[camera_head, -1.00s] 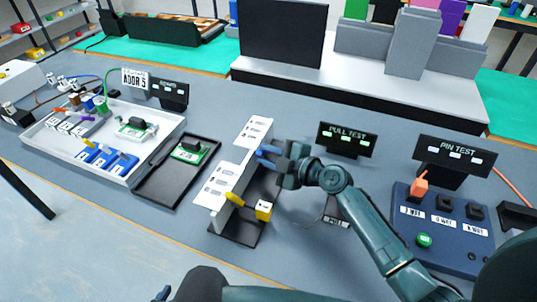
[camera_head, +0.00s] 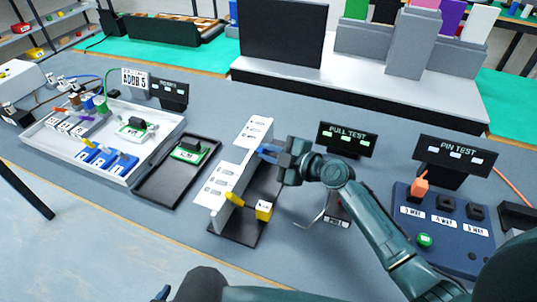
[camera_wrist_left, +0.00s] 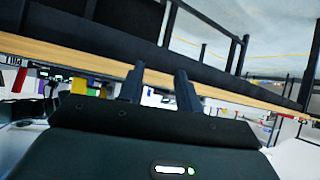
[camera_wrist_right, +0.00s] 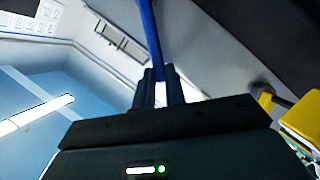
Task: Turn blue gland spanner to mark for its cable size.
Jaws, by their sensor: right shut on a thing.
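The blue gland spanner (camera_head: 267,152) sticks out from the right-hand side of a white upright panel (camera_head: 222,186). My right gripper (camera_head: 278,155) is shut on its handle. In the right wrist view the blue handle (camera_wrist_right: 150,40) runs up from between the closed fingers (camera_wrist_right: 160,85). The spanner's head, its mark and the gland are too small or hidden to read. My left gripper (camera_wrist_left: 158,88) shows in the left wrist view, with its fingers apart and nothing between them. It faces a table edge.
A yellow spanner (camera_head: 234,199) and a yellow block (camera_head: 264,210) sit at the panel's near end. A black tray (camera_head: 150,190) with a green board stands to the left. The PULL TEST display (camera_head: 347,138) is behind my right gripper; a blue PIN TEST box (camera_head: 450,245) stands right.

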